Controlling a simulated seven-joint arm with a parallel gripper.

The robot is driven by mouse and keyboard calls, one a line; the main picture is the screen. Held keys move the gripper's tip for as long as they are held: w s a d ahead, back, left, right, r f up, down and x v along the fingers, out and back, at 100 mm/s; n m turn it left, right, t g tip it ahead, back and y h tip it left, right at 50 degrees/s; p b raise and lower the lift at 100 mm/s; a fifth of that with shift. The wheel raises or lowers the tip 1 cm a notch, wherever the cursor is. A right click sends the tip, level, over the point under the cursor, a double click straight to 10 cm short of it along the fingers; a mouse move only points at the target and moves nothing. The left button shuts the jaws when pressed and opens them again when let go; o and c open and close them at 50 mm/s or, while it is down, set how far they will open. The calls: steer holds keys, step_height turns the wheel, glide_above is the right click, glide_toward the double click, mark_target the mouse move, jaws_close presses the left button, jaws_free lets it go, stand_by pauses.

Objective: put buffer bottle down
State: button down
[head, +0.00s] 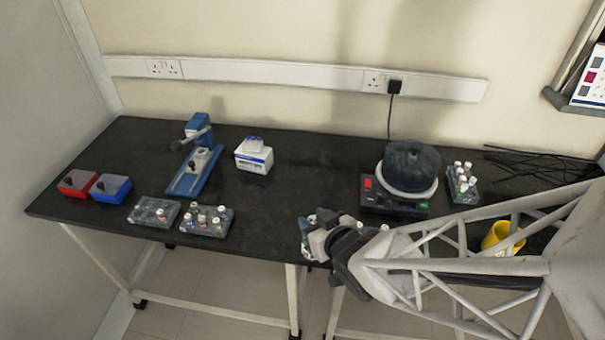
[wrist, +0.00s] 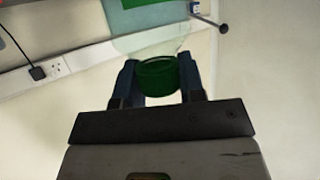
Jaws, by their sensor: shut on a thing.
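The buffer bottle shows in the wrist view, with a dark green cap (wrist: 158,77), a clear shoulder (wrist: 150,42) and part of a green label at the top edge. My gripper (wrist: 158,88) is shut on the bottle, with one finger on each side of the cap. In the head view my gripper (head: 318,240) is at the front edge of the black bench (head: 290,200), right of centre. I cannot make out the bottle there.
Near my gripper is a partly hidden rack. Behind it stands a dark, round-topped machine (head: 408,168) beside a tube rack (head: 462,185). A yellow container (head: 497,238) is behind my arm. Left are red (head: 77,184) and blue boxes (head: 110,188) and several racks. The middle of the bench is clear.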

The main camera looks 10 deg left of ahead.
steer(key=w+a, duration=0.1)
steer(key=w, duration=0.6)
steer(key=shift+w+a+f+n+g+y, duration=0.15)
steer(key=shift+w+n+g+y, duration=0.15)
steer(key=shift+n, duration=0.1)
steer(key=w+a, duration=0.3)
steer(key=w, duration=0.4)
steer(key=w+a+f, duration=0.1)
steer(key=w+a, duration=0.3)
steer(key=w, duration=0.3)
steer(key=shift+f, duration=0.25)
steer(key=shift+w+a, duration=0.1)
steer(key=shift+f, duration=0.1)
steer(key=shift+f, duration=1.65)
steer(key=shift+f, duration=0.15)
steer(key=c, duration=0.7)
jaws_free()
